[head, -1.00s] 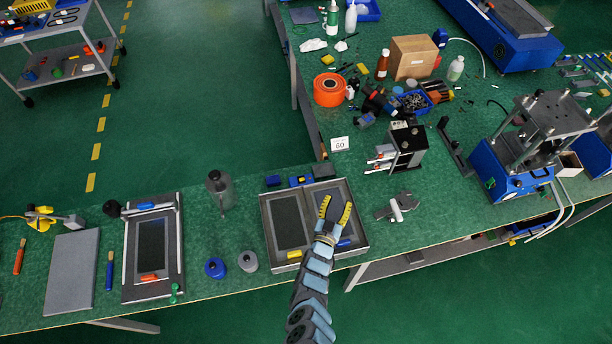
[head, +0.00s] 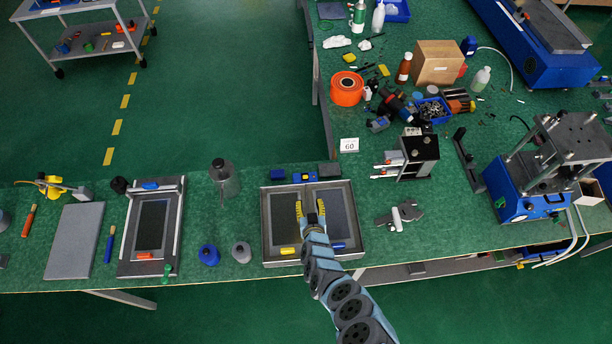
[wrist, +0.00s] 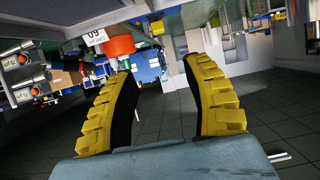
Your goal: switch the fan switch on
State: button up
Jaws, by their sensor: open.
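I cannot pick out a switch labelled for a fan in either view. A dark box with pale, red-marked cylinders on its left side (head: 418,157) stands on the bench, right of my gripper.
A "60" card (head: 349,145) stands left of the dark box. A grey hand tool (head: 400,214) lies right of the tray. Green bench top is bare around the hand tool.

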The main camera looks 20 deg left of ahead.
jog(key=shift+b+x, duration=0.35)
jog(key=shift+x, duration=0.45)
jog(key=b, duration=0.4)
send_near(305, 177)
jog(key=shift+w+f, duration=0.3)
jog(key=b+x, duration=0.3)
jog(key=x, duration=0.1)
jog(key=shift+w+a+r+b, duration=0.15)
jog(key=shift+b, duration=0.2)
jog(key=shift+w+a+f+b, duration=0.15)
jog(key=shift+w+f+b, duration=0.2)
jog(key=shift+b, duration=0.2)
jog(key=b+x, duration=0.3)
jog(key=x, duration=0.1)
jog(key=shift+r+b, duration=0.1)
jog(key=shift+b, duration=0.25)
jog(key=shift+w+a, duration=0.1)
jog(key=shift+w, duration=0.1)
grip_shut()
